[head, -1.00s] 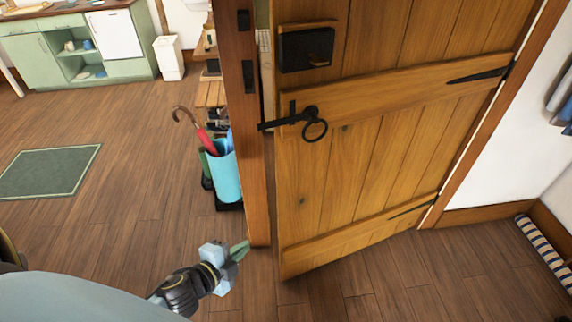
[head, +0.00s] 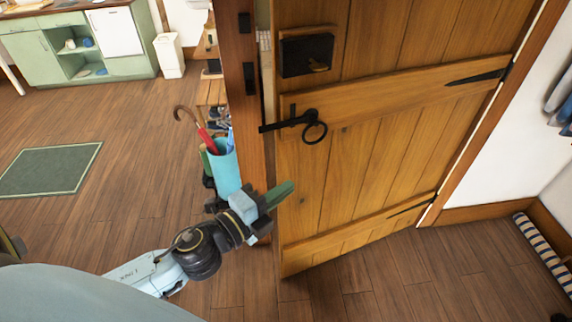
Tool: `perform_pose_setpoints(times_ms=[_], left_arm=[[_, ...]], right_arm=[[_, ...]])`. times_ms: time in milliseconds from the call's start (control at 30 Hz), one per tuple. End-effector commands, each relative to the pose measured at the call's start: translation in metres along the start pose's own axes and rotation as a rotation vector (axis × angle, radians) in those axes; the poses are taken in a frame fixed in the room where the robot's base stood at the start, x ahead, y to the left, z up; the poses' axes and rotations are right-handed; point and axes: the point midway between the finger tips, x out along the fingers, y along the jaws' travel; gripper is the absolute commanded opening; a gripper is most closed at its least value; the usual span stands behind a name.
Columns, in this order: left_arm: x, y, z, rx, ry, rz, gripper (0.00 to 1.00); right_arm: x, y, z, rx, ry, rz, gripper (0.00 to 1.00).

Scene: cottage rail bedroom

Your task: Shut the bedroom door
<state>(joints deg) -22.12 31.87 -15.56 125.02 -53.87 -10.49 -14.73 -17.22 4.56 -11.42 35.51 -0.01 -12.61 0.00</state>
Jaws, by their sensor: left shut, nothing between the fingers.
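The wooden plank door (head: 365,165) stands slightly ajar, with a narrow gap between its latch edge and the wooden frame post (head: 242,95). Its black hinges are on the right. A black latch bar with a ring handle (head: 313,132) and a black lock box (head: 306,55) sit near its left edge. My left gripper (head: 280,193) is shut and empty, its green fingertips in front of the door's lower left edge; I cannot tell if they touch it. My right gripper is not in view.
A blue umbrella stand (head: 224,170) with a red umbrella (head: 205,138) stands left of the post. A green mat (head: 48,170) lies on the wooden floor. Green cabinets (head: 75,45) and a white bin (head: 169,56) are at the back left. A striped draught roll (head: 545,255) lies at the right wall.

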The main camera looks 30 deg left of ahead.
Motion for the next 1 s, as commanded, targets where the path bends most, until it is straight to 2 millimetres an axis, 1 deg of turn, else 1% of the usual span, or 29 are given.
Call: perform_pose_setpoints(times_ms=[33,100,267,300,333,500,667,1000], left_arm=[[0.009,-0.003,0.001,0.001,-0.001,-0.003,0.00],[0.020,-0.003,0.001,0.001,0.000,-0.002,0.00],[0.043,-0.002,0.002,0.000,-0.001,0.000,0.00],[0.043,0.000,0.011,0.002,-0.002,0.002,0.00],[0.044,0.000,0.017,0.003,-0.003,0.002,0.00],[0.048,0.001,0.034,-0.001,-0.002,0.002,0.00],[0.049,0.001,0.039,-0.002,0.000,0.001,0.00],[0.050,0.001,0.040,-0.001,0.004,0.001,0.00]], right_arm=[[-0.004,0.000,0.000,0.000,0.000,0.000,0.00],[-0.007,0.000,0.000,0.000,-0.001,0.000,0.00],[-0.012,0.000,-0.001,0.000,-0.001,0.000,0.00],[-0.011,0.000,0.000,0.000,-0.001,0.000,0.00],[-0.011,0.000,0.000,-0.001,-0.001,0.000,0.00],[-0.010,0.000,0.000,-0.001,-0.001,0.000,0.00],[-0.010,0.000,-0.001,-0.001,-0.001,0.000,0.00],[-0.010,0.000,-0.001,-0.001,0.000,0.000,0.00]])
